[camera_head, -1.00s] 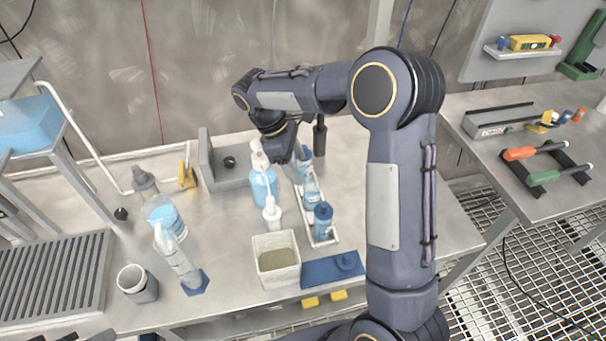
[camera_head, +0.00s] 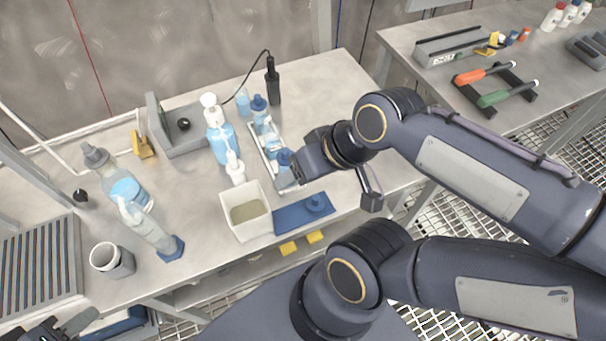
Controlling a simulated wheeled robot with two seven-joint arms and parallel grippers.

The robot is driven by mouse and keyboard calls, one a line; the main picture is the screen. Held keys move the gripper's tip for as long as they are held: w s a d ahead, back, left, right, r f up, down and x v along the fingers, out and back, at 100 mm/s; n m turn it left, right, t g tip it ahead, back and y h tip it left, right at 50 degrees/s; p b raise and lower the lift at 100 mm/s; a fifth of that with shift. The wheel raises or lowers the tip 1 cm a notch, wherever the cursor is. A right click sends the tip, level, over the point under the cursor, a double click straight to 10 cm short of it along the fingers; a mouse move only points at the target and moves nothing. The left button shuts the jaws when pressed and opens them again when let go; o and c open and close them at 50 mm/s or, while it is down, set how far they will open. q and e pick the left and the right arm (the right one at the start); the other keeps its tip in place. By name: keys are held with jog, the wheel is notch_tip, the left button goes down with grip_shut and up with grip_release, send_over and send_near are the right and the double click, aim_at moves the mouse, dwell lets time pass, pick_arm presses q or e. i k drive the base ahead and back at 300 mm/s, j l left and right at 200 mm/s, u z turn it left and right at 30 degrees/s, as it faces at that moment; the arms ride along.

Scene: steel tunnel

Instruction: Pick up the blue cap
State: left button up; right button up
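A blue cap (camera_head: 316,203) sits on a flat blue mat (camera_head: 290,219) at the front of the bench. A bottle with a blue cap (camera_head: 284,157) stands in the narrow white tray (camera_head: 262,140), and another blue-capped bottle (camera_head: 259,103) stands farther back. My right gripper (camera_head: 308,166) is beside the front tray bottle, above and behind the mat. Its wrist hides much of its fingers, so I cannot tell its opening or any contact. My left gripper (camera_head: 68,326) shows at the bottom left corner, its fingers apart, cut off by the frame edge and empty.
A white bin (camera_head: 246,212), a pump bottle (camera_head: 220,135) and a smaller white pump bottle (camera_head: 235,168) stand left of the tray. Wash bottles (camera_head: 148,228) and a grey cup (camera_head: 112,260) stand farther left. A black upright tool (camera_head: 272,82) stands behind.

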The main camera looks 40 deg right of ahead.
aim_at(316, 203)
jog(key=k+z, duration=0.1)
jog(key=z, duration=1.35)
